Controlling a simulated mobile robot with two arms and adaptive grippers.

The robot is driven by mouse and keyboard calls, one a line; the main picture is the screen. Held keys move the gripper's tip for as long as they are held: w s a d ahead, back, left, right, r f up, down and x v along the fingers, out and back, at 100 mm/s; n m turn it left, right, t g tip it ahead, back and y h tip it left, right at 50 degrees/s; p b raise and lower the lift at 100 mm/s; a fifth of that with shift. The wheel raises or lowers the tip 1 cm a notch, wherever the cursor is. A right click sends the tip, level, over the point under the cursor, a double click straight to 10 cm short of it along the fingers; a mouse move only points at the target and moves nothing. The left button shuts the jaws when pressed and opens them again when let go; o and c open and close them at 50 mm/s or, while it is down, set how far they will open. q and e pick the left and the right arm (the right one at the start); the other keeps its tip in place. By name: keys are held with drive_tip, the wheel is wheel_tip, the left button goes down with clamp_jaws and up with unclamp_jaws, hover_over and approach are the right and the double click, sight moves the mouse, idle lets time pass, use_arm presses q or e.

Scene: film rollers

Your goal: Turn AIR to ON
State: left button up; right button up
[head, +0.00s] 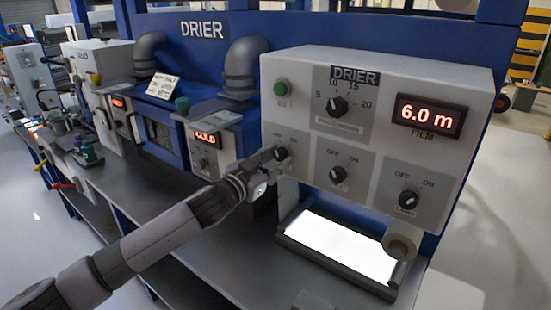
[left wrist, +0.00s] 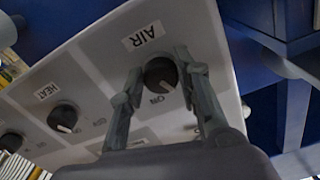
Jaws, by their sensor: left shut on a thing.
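The AIR knob (left wrist: 160,73) is a round black dial below its AIR label (left wrist: 142,36) in the left wrist view. In that view an ON mark shows on the knob's other side, and the OFF mark is hidden, apparently behind a finger. A pale pointer mark on the knob's lower right edge lies just right of ON. My left gripper (left wrist: 158,68) has one finger on each side of the knob and is shut on it. In the head view the left gripper (head: 274,154) covers part of the AIR knob (head: 282,154) at the panel's left. My right gripper is not in view.
The HEAT knob (left wrist: 63,117) is beside AIR, and another OFF/ON knob (head: 408,199) is farther right. Above are a green button (head: 281,88), a numbered dial (head: 337,106) and a display (head: 430,115) reading 6.0 m. A bright tray (head: 285,236) sits below.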

use_arm(q)
drive_tip(key=shift+r+m+p, duration=0.1)
drive_tip(key=shift+m+p, duration=0.6)
drive_tip(key=shift+m, duration=0.5)
drive_tip(key=m+p, duration=0.1)
drive_tip(key=m, duration=0.2)
drive_tip(key=shift+m+p, duration=0.3)
drive_tip(key=shift+p, duration=0.05)
drive_tip(key=m+p, duration=0.1)
drive_tip(key=m, duration=0.2)
drive_tip(key=shift+w+a+m, duration=0.1)
drive_tip(key=shift+m, duration=0.3)
drive_tip(key=shift+m+p, duration=0.35)
drive_tip(key=shift+m, duration=0.45)
drive_tip(key=o, duration=1.1)
drive_tip(key=shift+o, duration=0.2)
drive_tip(key=shift+a, duration=0.1)
drive_tip(key=v, duration=1.2)
